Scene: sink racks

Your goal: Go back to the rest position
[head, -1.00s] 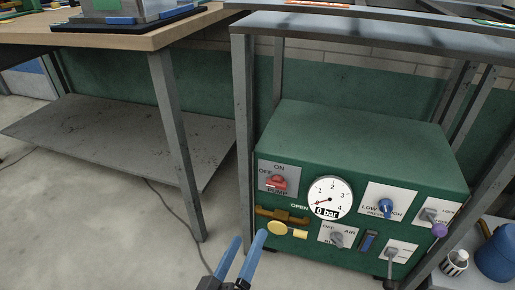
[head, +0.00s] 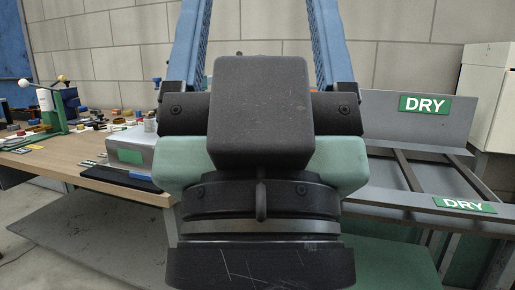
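My gripper (head: 258,25) fills the middle of the head view, raised close in front of the camera and pointing up. Its two blue fingers stand wide apart and run out of the top of the picture, so the tips are cut off. Nothing shows between the fingers except the wall behind. The dark gripper body and wrist hide the centre of the scene.
At left a wooden table (head: 150,193) bears a green lever device (head: 50,112), a grey box (head: 132,150) and several small parts. At right stands a grey rack (head: 385,118) with DRY signs. A white cabinet (head: 490,95) is at far right.

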